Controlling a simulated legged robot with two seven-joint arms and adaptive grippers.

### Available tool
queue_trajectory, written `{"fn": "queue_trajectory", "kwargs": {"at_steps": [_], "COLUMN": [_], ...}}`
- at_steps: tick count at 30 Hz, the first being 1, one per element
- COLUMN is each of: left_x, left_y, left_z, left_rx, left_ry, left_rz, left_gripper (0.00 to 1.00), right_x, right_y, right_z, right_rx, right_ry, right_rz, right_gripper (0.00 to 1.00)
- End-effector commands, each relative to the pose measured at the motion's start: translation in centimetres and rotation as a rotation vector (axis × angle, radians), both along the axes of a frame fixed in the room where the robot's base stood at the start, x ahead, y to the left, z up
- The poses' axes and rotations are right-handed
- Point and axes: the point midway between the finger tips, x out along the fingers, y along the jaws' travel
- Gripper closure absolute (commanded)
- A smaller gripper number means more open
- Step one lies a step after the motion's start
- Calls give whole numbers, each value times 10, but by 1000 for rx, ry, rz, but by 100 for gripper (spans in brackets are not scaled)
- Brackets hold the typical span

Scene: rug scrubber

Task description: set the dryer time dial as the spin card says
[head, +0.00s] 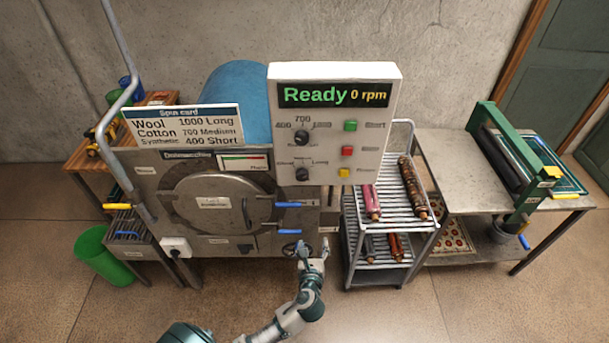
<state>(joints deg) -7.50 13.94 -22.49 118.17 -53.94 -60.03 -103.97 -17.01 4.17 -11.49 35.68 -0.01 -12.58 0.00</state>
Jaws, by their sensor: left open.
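The spin card (182,126) stands at the left, reading Wool 1000 Long, Cotton 700 Medium, Synthetic 400 Short. The control box (368,111) has a display (333,95) reading "Ready 0 rpm". Its upper black dial (302,138) has 400 and 700 around it. The lower black dial (302,174) has word labels, with "Long" at its upper right; its pointer is too small to read. My left gripper (313,246) is open and empty, below the control box and apart from both dials. My right gripper is out of view.
Green, red and yellow buttons (347,151) sit right of the dials. A wire rack cart (383,235) with rolled rugs stands right. Floor in front is open.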

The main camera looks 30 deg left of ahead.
Motion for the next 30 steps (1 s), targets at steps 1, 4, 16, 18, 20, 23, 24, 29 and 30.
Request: {"fn": "queue_trajectory", "kwargs": {"at_steps": [1, 4, 16, 18, 20, 23, 24, 29, 30], "left_x": [-4, -17, 4, 18, 31, 52, 60, 89, 95], "left_y": [2, 9, 36, 45, 52, 65, 70, 88, 92], "left_z": [47, 106, 146, 146, 147, 146, 146, 146, 145], "left_rx": [82, 216, 317, 315, 314, 314, 313, 313, 312], "left_ry": [-37, -76, -96, -96, -97, -96, -96, -96, -96], "left_rz": [7, 36, 72, 71, 71, 71, 72, 71, 71], "left_gripper": [32, 32, 32, 32, 32, 32, 32, 32, 32], "right_x": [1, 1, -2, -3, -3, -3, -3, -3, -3], "right_y": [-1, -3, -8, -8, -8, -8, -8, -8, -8], "right_z": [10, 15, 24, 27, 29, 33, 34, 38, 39], "right_rx": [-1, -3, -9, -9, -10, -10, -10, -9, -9], "right_ry": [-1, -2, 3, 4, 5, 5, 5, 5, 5], "right_rz": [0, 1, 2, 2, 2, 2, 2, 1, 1], "right_gripper": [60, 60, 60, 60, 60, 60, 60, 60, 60]}}
